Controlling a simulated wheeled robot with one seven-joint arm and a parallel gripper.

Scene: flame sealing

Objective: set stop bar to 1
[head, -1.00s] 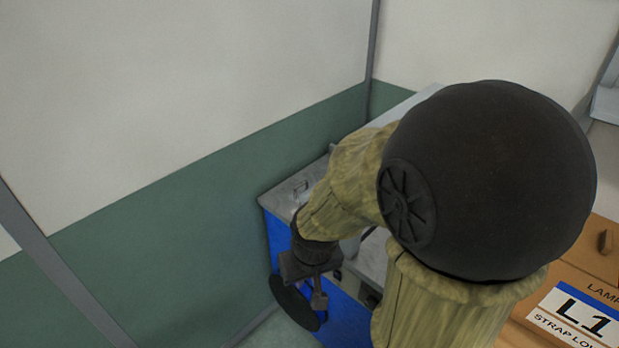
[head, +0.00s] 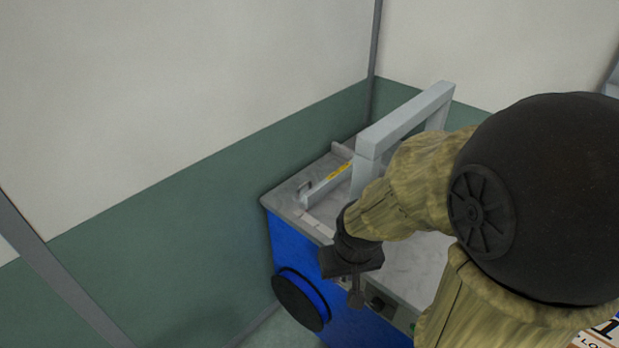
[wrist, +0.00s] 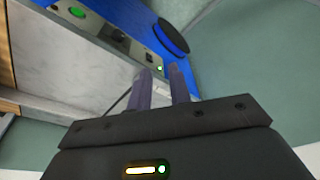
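A low grey bar with a yellow label (head: 339,172) lies along the left of the strapping machine's grey top, beside the tall arch; it looks like the stop bar, but its scale cannot be read. The machine has a blue body (head: 284,243). My gripper (head: 355,299) hangs at the machine's front edge, apart from the bar. In the wrist view my gripper (wrist: 160,70) shows two dark fingers with a narrow empty gap between them. The machine's grey top (wrist: 65,65) shows to their left, and the bar cannot be made out there.
A grey arch (head: 400,122) rises from the machine's top, close to my arm. A black round disc (head: 300,300) sticks out of the blue front. A green button (wrist: 77,12) is on the front panel. A green and white wall stands at the left.

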